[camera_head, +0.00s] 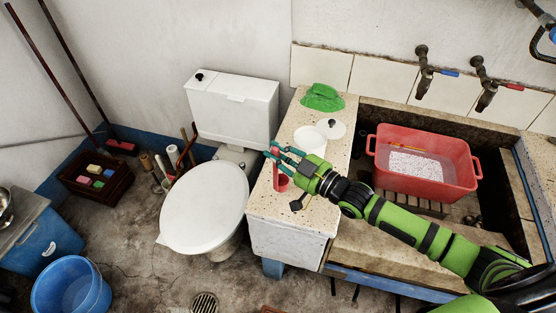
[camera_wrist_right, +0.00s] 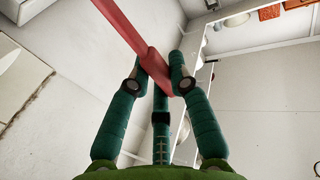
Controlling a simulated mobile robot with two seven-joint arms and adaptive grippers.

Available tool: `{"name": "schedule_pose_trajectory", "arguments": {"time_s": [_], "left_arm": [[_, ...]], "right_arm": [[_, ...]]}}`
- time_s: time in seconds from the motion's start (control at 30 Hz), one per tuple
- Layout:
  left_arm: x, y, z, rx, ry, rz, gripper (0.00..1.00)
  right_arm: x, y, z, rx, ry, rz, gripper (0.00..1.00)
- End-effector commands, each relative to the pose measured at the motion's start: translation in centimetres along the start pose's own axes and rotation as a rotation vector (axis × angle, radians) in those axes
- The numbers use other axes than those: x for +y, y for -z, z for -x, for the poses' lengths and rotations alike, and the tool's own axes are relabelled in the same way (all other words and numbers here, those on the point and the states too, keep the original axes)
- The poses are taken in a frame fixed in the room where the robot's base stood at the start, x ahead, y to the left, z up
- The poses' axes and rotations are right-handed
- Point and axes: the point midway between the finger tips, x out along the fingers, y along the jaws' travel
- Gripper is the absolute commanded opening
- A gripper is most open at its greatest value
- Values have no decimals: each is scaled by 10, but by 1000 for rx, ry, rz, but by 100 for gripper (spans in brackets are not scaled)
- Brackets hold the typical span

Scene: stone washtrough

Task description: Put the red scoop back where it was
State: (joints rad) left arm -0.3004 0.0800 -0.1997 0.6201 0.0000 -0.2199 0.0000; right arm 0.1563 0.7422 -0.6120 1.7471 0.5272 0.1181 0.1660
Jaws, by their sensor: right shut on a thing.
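The red scoop (camera_head: 282,183) is at the left end of the stone counter (camera_head: 262,207). Its round cup shows below my right gripper (camera_head: 277,153), with the handle rising to the fingers. My right gripper's teal fingers are shut on the red handle, which also shows in the right wrist view (camera_wrist_right: 155,65) running up to the left between the fingertips. The scoop looks upright; I cannot tell whether its cup touches the counter. My left gripper is not in view.
A white tub (camera_head: 310,139), its lid (camera_head: 331,128) and a green cloth (camera_head: 322,97) are on the counter behind the gripper. A red basin (camera_head: 470,166) of water stands in the trough at right. A white toilet (camera_head: 205,205) is left of the counter.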

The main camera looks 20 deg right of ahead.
Motion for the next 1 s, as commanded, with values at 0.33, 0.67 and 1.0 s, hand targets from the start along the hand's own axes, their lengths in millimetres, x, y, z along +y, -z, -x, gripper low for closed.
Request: {"name": "schedule_pose_trajectory", "arguments": {"time_s": [0.33,0.67,1.0], "left_arm": [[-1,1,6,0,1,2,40],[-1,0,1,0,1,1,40],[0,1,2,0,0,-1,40]], "right_arm": [[0,-37,0,0,0,0,0],[0,-42,0,-1,0,-1,0],[0,-41,0,-2,0,-1,44]]}}
